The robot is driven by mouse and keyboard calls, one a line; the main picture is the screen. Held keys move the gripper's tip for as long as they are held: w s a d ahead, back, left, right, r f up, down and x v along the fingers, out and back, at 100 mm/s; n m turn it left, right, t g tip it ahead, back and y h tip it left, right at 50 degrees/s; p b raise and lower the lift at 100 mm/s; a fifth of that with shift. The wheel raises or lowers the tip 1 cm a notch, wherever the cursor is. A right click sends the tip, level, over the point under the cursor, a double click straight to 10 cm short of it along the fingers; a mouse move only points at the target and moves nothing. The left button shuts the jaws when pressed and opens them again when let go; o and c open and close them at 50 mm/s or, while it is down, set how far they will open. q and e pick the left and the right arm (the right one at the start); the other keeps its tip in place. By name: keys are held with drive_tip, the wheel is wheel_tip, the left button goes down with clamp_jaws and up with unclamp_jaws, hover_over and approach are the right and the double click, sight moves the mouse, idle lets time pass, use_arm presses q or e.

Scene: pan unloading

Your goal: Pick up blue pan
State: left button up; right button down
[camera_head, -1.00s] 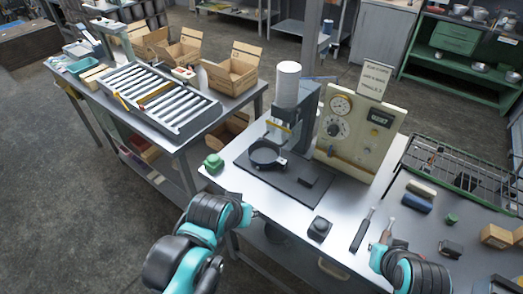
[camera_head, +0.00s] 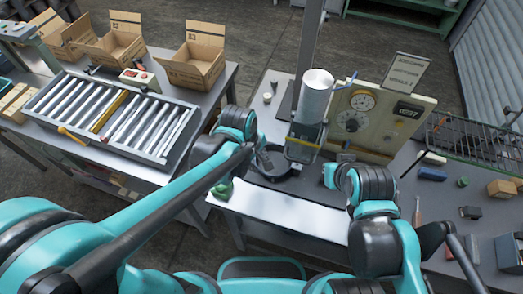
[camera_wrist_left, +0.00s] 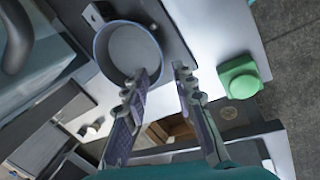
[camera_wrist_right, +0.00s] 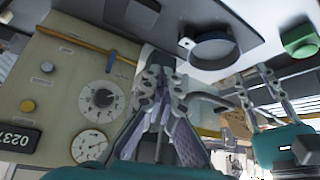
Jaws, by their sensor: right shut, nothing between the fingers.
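The pan (camera_head: 270,166) sits at the press on the right-hand table; it looks dark from the head, and its blue rim shows in the left wrist view (camera_wrist_left: 101,42). My left gripper (camera_head: 257,152) is beside the pan. In the left wrist view its fingers (camera_wrist_left: 161,72) are apart, one tip overlapping the near rim and the other outside it; contact cannot be told. The pan also shows in the right wrist view (camera_wrist_right: 214,50). My right gripper (camera_head: 328,172) is right of the pan, before the gauge panel; its fingers (camera_wrist_right: 163,78) are together and empty.
The press (camera_head: 306,120) stands close behind the pan, with the gauge panel (camera_head: 375,122) to its right. A green object (camera_head: 223,190) lies near the table's left edge. A roller conveyor (camera_head: 110,115) and open cartons (camera_head: 196,62) occupy the left table.

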use_arm(q)
drive_tip(key=b+x, duration=0.1)
drive_tip(key=x, duration=0.1)
drive_tip(key=b+x, duration=0.1)
drive_tip(key=x, duration=0.2)
drive_tip(key=b+x, duration=0.1)
drive_tip(key=x, duration=0.1)
drive_tip(key=shift+s+d+f, duration=0.2)
drive_tip(key=shift+d+f, duration=0.2)
drive_tip(key=shift+d, duration=0.05)
drive_tip(key=shift+r, duration=0.1)
clamp_jaws()
